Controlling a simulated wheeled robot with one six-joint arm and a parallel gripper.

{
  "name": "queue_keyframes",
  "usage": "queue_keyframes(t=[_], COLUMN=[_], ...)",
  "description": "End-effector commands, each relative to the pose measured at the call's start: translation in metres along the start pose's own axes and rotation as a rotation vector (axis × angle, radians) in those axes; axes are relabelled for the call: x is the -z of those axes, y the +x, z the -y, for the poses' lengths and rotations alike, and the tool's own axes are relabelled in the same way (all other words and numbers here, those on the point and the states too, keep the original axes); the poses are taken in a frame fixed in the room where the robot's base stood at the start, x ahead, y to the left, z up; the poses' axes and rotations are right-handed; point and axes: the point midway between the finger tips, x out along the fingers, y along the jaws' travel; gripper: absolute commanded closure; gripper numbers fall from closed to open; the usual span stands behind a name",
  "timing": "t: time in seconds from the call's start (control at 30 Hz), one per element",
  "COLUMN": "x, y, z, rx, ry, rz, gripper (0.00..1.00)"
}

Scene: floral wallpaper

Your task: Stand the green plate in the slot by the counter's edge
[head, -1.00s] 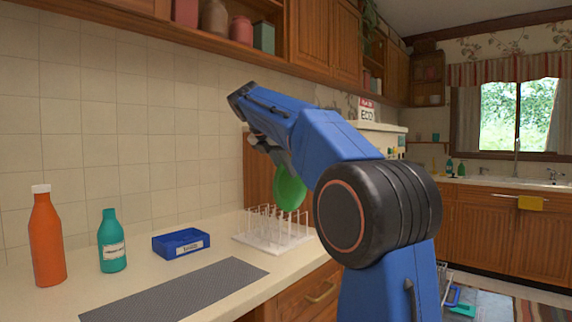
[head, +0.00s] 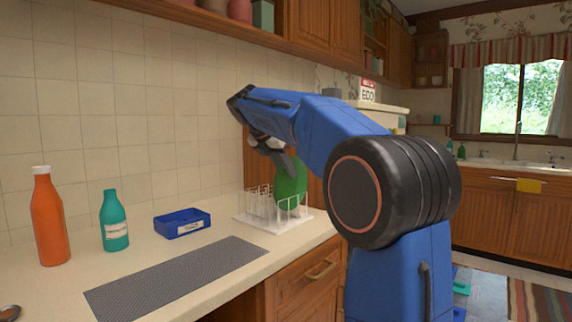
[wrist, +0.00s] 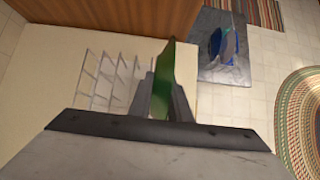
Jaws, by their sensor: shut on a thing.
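My gripper (head: 277,152) is shut on the green plate (head: 291,185), which hangs upright, roughly edge-on, below it. In the wrist view the two fingers (wrist: 163,97) pinch the plate (wrist: 167,68) from both sides. The white rack (head: 262,222) stands on the counter, with rows of upright prongs. The plate's lower part is among the prongs at the rack's right end, the end by the counter's edge. In the wrist view the rack (wrist: 93,101) is left of the plate. I cannot tell whether the plate touches the rack's base; the fingers hide part of that end.
A blue bin (head: 182,223) and a grey mat (head: 180,279) lie on the counter left of the rack. A teal bottle (head: 115,222) and an orange bottle (head: 49,220) stand farther left. A wooden panel (head: 257,160) rises behind the rack.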

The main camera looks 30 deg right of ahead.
Motion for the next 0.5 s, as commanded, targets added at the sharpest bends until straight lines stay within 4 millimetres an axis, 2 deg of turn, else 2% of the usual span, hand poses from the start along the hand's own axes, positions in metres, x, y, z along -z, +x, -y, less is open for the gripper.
queue_keyframes(t=[0.5], x=[0.017], y=[0.021], z=[0.000], rx=[-0.001], ry=[0.000], rz=[0.001], gripper=[1.00])
